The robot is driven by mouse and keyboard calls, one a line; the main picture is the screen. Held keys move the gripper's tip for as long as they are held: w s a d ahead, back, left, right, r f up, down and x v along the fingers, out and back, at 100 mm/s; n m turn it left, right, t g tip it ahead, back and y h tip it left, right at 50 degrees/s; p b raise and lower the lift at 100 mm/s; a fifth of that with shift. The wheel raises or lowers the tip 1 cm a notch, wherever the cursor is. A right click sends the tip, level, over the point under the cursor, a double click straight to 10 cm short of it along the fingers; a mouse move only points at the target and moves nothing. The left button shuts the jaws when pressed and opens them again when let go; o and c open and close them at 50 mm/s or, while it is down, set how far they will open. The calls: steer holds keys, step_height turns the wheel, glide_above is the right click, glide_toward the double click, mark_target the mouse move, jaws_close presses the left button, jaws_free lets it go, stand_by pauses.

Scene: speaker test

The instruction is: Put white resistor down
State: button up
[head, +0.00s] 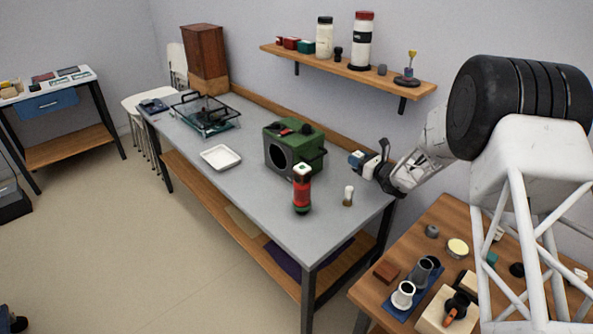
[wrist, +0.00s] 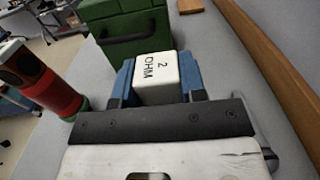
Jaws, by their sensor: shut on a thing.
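The white resistor (wrist: 155,78) is a small white block marked "2 OHM". It sits between the blue-padded fingers of my gripper (wrist: 156,82), which is shut on it. In the head view my gripper (head: 366,163) is over the right end of the grey bench (head: 240,180), near its back edge. The resistor is hard to make out there. I cannot tell how far it is above the bench top.
A green speaker box (head: 295,148) stands left of my gripper. A white tray (head: 221,157) lies farther left. A wooden backstop (wrist: 250,55) runs along the bench's back.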

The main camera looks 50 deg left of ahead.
mark_target(355, 171)
steer(key=shift+f, duration=3.1)
steer(key=shift+f, duration=0.1)
steer(key=shift+f, duration=1.8)
steer(key=shift+f, duration=0.1)
steer(key=o, duration=1)
steer(key=shift+c, duration=0.2)
